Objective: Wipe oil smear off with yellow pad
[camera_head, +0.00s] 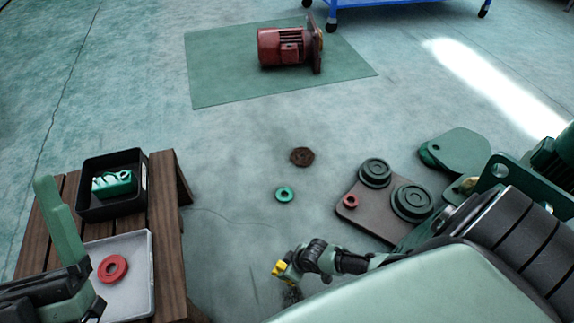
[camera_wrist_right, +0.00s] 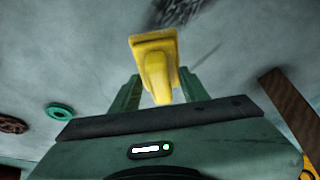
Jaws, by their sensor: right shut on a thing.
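The yellow pad (camera_head: 279,268) is in my right gripper (camera_head: 288,268), low over the floor at bottom centre in the head view. In the right wrist view, the pad (camera_wrist_right: 153,42) has a flat plate and a narrower handle, and the handle sits between the green fingers of my right gripper (camera_wrist_right: 157,90). A dark oil smear (camera_head: 291,296) lies on the floor just below the pad; it also shows at the top of the right wrist view (camera_wrist_right: 178,10), beyond the pad. I cannot tell whether the pad touches the floor. My left gripper (camera_head: 72,245) is cut off at lower left.
A wooden bench (camera_head: 168,235) at left bears a black bin (camera_head: 115,208) and a grey tray (camera_head: 140,285) with a red ring (camera_head: 112,268). A green ring (camera_head: 284,195) and rusty nut (camera_head: 302,157) lie on the floor. A plate with discs (camera_head: 375,218) lies right. A red motor (camera_head: 281,47) rests on a green mat (camera_head: 215,85).

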